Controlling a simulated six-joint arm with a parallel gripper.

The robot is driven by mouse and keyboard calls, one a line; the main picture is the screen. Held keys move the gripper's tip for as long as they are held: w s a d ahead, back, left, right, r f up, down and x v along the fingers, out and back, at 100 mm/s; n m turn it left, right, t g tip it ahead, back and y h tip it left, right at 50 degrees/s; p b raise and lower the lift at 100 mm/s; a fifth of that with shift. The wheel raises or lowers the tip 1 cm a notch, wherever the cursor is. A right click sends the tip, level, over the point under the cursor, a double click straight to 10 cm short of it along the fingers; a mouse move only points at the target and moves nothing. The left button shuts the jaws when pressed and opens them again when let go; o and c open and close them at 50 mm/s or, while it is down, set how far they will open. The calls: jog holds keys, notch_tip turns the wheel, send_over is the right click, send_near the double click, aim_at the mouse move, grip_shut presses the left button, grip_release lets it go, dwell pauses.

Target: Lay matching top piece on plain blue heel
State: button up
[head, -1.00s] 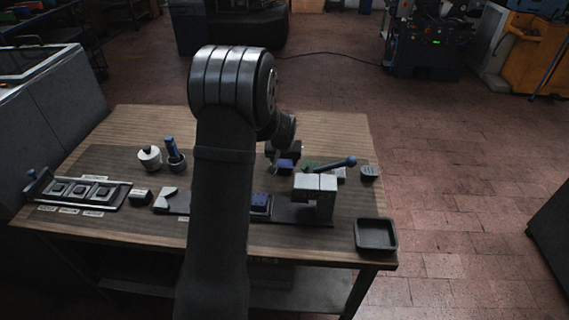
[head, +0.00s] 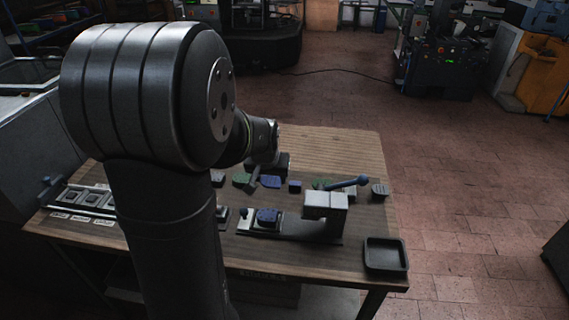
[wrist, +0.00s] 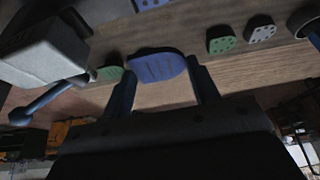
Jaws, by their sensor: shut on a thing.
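My gripper (wrist: 160,72) is shut on a ridged blue top piece (wrist: 157,67), which lies between its two fingertips in the wrist view. In the head view, my gripper (head: 260,175) shows beyond my large forearm, with the blue piece (head: 271,181) at its fingers. A blue heel (head: 267,215) sits on the base of the press, nearer the camera than my gripper. I cannot tell from here whether its surface is plain. A smaller blue block (head: 295,187) lies to the right of the held piece.
The press (head: 325,206) with its blue-knobbed lever (head: 350,183) stands to the right. A green piece (head: 242,180) and a grey piece (head: 217,178) lie left of my gripper. A green piece (wrist: 111,73) lies near the press. An empty dark tray (head: 386,254) is at the front right.

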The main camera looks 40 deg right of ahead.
jog(key=s+a, duration=0.1)
jog(key=a, duration=0.2)
send_near(267, 213)
jog(key=shift+x, duration=2.65)
jog(key=shift+w+d+f, duration=0.1)
jog(key=shift+d+f, duration=0.05)
jog(key=shift+f, duration=0.3)
jog(key=o, duration=1)
jog(key=shift+o, duration=0.2)
jog(key=v, duration=1.7)
jog(key=shift+r, duration=0.2)
jog(key=shift+d+f, duration=0.1)
